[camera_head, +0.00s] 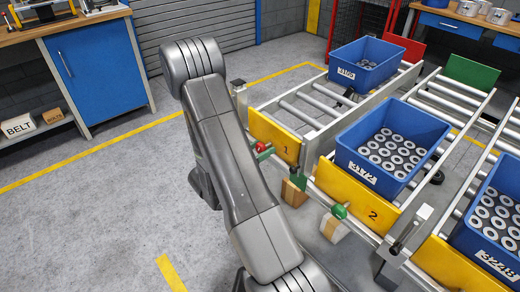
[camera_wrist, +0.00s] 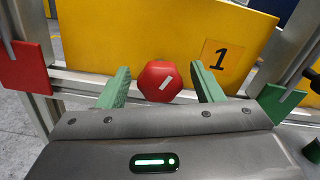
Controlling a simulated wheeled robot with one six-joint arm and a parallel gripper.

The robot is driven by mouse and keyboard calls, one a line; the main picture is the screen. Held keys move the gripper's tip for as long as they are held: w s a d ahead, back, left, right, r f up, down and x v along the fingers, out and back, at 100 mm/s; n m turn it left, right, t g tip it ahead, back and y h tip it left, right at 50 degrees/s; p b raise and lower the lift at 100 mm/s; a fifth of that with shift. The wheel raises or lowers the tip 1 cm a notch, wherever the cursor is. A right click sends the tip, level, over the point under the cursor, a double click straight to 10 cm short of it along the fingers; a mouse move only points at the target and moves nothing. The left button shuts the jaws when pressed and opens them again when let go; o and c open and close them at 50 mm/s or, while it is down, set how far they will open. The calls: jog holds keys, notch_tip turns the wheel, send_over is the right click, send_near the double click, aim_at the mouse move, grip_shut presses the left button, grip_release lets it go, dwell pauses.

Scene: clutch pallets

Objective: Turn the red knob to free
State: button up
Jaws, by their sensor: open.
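The red knob (camera_wrist: 160,82) is six-sided with a short white mark slanting from lower left to upper right. It sits on the rail below the yellow panel numbered 1 (camera_wrist: 140,35). A red plate (camera_wrist: 25,68) is to its left and a green plate (camera_wrist: 280,102) to its right. My gripper (camera_wrist: 160,69) is open, with one green finger on each side of the knob and a visible gap to both. In the head view the red knob (camera_head: 260,147) shows just beside my arm, which hides most of my gripper.
Lane 2 has its own yellow panel (camera_head: 358,197) and green knob (camera_head: 339,211). Blue crates of ring-shaped parts stand on the roller lanes: 3175 (camera_head: 344,74), 3172 (camera_head: 362,172) and one at right (camera_head: 490,262). Open floor (camera_head: 90,215) lies at left.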

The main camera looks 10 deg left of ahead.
grip_shut()
